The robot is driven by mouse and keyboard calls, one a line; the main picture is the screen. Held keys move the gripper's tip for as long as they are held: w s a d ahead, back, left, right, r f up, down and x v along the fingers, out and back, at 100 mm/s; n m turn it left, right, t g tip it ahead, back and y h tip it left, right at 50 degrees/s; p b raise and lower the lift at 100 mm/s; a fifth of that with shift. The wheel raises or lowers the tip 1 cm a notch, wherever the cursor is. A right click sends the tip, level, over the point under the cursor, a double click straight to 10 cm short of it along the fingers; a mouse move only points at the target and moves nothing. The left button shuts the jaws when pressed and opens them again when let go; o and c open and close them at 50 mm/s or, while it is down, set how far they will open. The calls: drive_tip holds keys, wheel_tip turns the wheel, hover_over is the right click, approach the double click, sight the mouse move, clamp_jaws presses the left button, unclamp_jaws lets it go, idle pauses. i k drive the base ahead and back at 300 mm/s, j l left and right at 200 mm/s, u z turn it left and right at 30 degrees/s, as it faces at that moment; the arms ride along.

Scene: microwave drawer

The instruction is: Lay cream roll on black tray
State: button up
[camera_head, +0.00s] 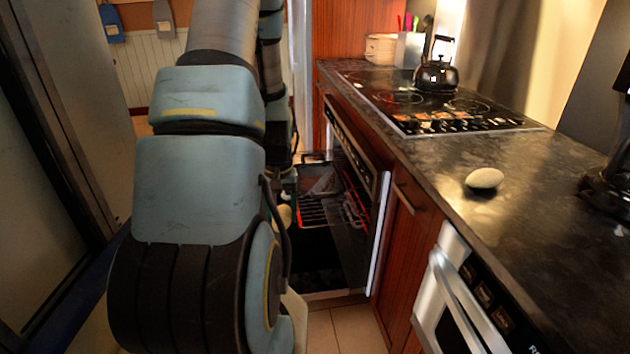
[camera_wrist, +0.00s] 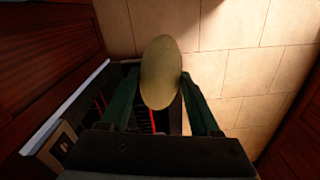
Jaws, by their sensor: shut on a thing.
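The cream roll (camera_wrist: 161,72) is a tan, smooth oval between the two fingers of my gripper (camera_wrist: 159,80) in the wrist view. My gripper is shut on it, and the roll projects past the fingertips. In the head view the roll (camera_head: 284,215) shows as a small pale patch beside my arm, in front of the open oven. A dark tray-like shape with a raised rim (camera_head: 316,158) is at the oven, behind red-lit rack bars. I cannot tell for sure that it is the black tray. My arm hides part of this area.
The open oven door (camera_head: 375,235) stands right of my gripper. A dark counter (camera_head: 545,215) holds a pale oval roll-like thing (camera_head: 485,178), a cooktop (camera_head: 430,105) and a black kettle (camera_head: 436,76). Bare floor tiles (camera_wrist: 235,75) lie below my gripper.

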sight(311, 173)
drive_tip(key=i+j, duration=0.15)
drive_tip(key=j, duration=0.2)
drive_tip(key=i+j+z, duration=0.1)
drive_tip(key=j, duration=0.25)
drive_tip(key=i+j, duration=0.25)
drive_tip(key=j, duration=0.15)
drive_tip(key=i+j+z, duration=0.1)
drive_tip(key=j, duration=0.25)
drive_tip(key=i+j, duration=0.2)
drive_tip(key=j, duration=0.15)
drive_tip(key=i+j+z, duration=0.2)
drive_tip(key=i+j, duration=0.65)
drive_tip(key=i+j+z, duration=0.2)
drive_tip(key=i+j, duration=0.65)
drive_tip(key=j, duration=0.15)
